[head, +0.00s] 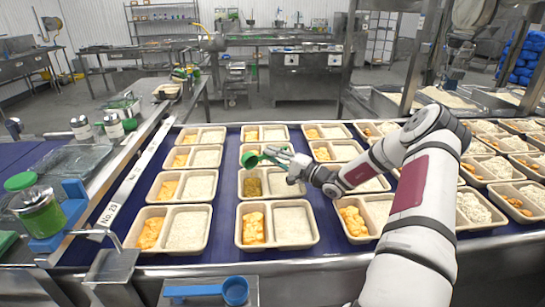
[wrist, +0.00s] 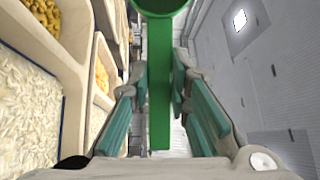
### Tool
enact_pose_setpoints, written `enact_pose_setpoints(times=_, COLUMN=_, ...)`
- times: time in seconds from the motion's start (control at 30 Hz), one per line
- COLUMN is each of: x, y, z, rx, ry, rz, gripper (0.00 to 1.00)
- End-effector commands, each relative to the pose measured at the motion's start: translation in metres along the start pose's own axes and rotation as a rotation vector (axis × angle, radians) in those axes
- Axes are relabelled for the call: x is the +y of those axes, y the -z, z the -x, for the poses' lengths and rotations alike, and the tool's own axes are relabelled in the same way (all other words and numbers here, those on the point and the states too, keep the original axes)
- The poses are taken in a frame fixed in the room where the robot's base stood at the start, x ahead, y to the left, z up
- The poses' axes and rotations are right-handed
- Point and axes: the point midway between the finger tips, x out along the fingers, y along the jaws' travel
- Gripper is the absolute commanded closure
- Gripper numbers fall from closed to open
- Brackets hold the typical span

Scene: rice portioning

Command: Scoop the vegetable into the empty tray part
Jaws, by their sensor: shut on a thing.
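My gripper (head: 277,157) is shut on the handle of a green scoop (head: 250,160). In the wrist view the green handle (wrist: 160,95) stands between the two fingers, with the scoop's head at the top edge. In the head view the scoop is over the middle column of two-part trays.
More trays with orange food and rice stand around on the blue belt (head: 222,235). A green-lidded jar (head: 37,212) stands on the left. A blue ladle (head: 235,291) lies at the front edge. My arm covers trays on the right.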

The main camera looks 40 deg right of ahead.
Motion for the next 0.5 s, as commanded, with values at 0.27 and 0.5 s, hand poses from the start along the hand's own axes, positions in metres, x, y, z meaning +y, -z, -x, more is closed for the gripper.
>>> enact_pose_setpoints(times=0.27, x=-0.0001, y=0.0000, z=-0.0001, rx=0.000, ry=0.000, rz=0.000, gripper=1.00)
enact_pose_setpoints(times=0.5, x=-0.0097, y=0.0000, z=-0.0005, rx=-0.001, ry=0.000, rz=0.000, gripper=1.00)
